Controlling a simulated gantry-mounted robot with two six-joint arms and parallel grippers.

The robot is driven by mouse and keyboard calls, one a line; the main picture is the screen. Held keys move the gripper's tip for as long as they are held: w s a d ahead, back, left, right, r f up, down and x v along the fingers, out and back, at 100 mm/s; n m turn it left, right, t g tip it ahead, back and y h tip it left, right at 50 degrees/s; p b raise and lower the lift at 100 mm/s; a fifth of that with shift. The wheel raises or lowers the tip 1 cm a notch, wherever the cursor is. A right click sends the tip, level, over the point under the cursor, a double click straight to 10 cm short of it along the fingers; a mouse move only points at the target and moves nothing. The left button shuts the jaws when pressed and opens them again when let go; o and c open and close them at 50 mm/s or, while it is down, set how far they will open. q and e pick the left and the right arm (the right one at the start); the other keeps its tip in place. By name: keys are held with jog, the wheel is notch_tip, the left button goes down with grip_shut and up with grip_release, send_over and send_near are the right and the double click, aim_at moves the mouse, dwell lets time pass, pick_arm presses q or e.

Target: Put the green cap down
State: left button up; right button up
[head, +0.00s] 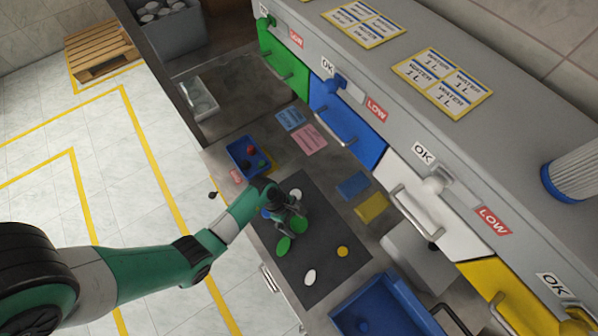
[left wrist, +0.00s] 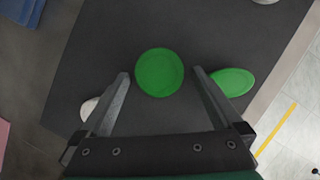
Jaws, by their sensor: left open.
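My left gripper (head: 293,217) is open, low over the dark mat (head: 325,275). In the left wrist view, a round green cap (left wrist: 159,73) lies between the spread fingertips (left wrist: 160,78), with a small gap on each side. This cap (head: 299,226) shows beside the fingers in the head view, partly hidden by them. A second green cap (head: 283,244) lies on the mat nearer its front edge; in the left wrist view this cap (left wrist: 234,82) is just outside the right finger. My right gripper is not in view.
On the mat are white caps (head: 310,277) and a yellow cap (head: 343,252). A blue bin (head: 238,152) holding small pieces stands behind, and a larger blue bin (head: 385,300) stands at the lower right. Coloured drawers (head: 350,135) line the back.

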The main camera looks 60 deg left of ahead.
aim_at(295, 224)
pick_arm(q)
jog(key=c, duration=1.4)
jog(key=shift+r, duration=0.55)
jog(key=r+p, duration=0.2)
jog(key=r, duration=0.1)
jog(key=shift+s+d+r, duration=0.15)
jog(key=shift+s, duration=0.05)
jog(key=s+d+r+p, duration=0.3)
jog(key=s+d+r, duration=0.4)
jog(key=s, duration=0.4)
jog(key=shift+d+r+p, duration=0.35)
jog(key=shift+r, duration=0.45)
